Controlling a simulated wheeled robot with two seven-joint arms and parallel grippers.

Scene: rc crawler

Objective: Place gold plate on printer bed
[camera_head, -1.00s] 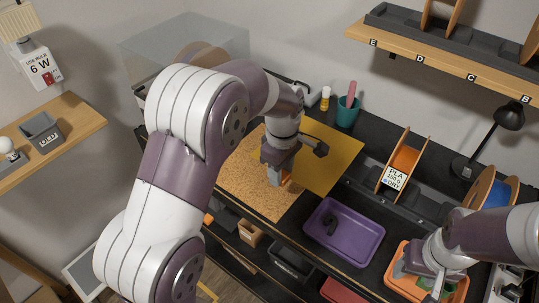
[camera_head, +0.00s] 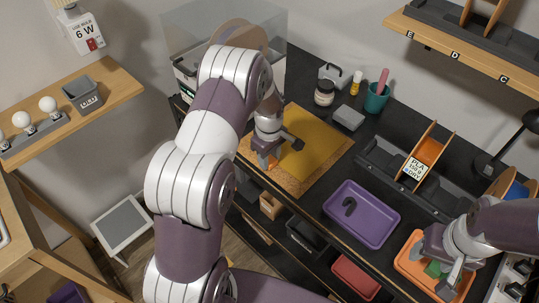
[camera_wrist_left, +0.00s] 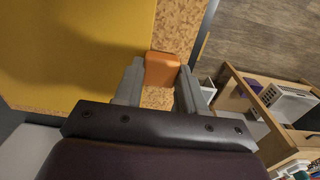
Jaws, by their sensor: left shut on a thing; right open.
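The gold plate (camera_head: 318,146) lies flat over a speckled cork mat (camera_head: 296,190), which shows along its front edge. In the left wrist view the gold plate (camera_wrist_left: 75,50) fills the upper left. My left gripper (camera_head: 270,162) is low at the plate's front left edge, shut on a small orange block (camera_wrist_left: 162,69) at that edge. Whether the block is fixed to the plate is unclear. The printer (camera_head: 186,75), with a clear cover, stands at the back left, partly behind my left arm; its bed is hidden. My right gripper (camera_head: 442,268) is open over an orange tray.
A purple tray (camera_head: 345,228) holding a black hook-like piece lies right of the mat. The orange tray (camera_head: 412,272) is farther right. A grey block (camera_head: 348,118), a jar (camera_head: 324,93) and a teal cup (camera_head: 376,98) stand behind the plate. A spool (camera_head: 426,150) stands at right.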

